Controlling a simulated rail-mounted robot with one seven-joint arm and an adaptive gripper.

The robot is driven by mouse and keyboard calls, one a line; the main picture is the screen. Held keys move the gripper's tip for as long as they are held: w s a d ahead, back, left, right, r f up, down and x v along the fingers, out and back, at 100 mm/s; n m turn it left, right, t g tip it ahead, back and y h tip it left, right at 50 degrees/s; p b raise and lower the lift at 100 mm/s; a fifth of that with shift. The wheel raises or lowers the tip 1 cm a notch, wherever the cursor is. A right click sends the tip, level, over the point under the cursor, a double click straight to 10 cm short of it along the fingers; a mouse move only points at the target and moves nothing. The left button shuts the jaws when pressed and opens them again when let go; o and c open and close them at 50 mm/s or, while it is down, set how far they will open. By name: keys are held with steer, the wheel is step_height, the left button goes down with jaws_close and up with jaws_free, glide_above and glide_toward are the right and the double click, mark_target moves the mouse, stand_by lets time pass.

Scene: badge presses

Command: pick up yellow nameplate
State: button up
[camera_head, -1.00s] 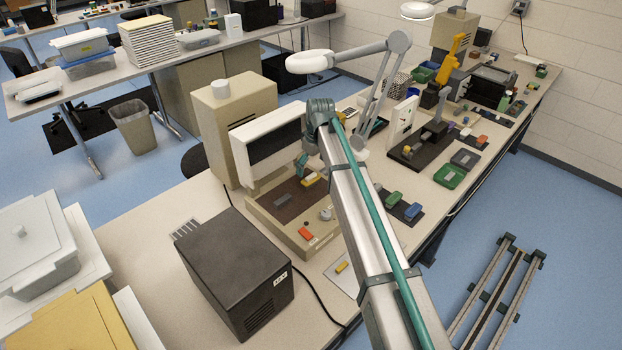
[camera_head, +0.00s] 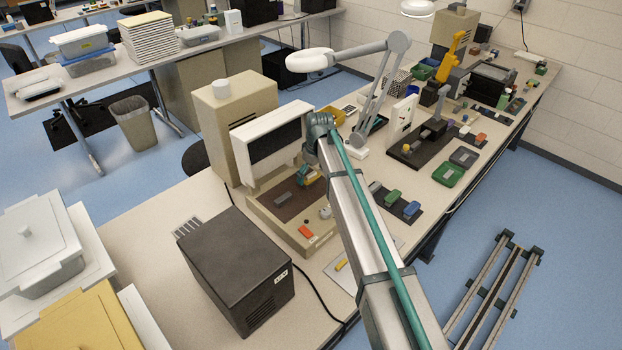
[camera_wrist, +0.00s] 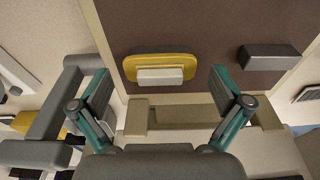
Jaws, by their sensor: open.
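The yellow nameplate (camera_wrist: 181,60) is a flat, rounded yellow piece with a pale grey block (camera_wrist: 160,75) on it. In the wrist view it lies on a dark brown surface (camera_wrist: 215,25), ahead of and between my fingers. My gripper (camera_wrist: 158,85) is open, with its teal fingers apart on either side of the plate and nothing between them. In the head view my gripper (camera_head: 305,176) is over the brown bed of the beige press, with a bit of yellow beside it. My arm hides part of this area.
A grey block (camera_wrist: 270,57) sits to the right on the brown surface. The beige press (camera_head: 235,130) with its white-framed panel stands behind my gripper. A black box (camera_head: 237,270) stands at front left. A small yellow piece (camera_head: 341,264) lies on a pale plate near the table's front edge.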

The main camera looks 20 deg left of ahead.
steer(key=shift+f, duration=0.15)
steer(key=c, duration=1.1)
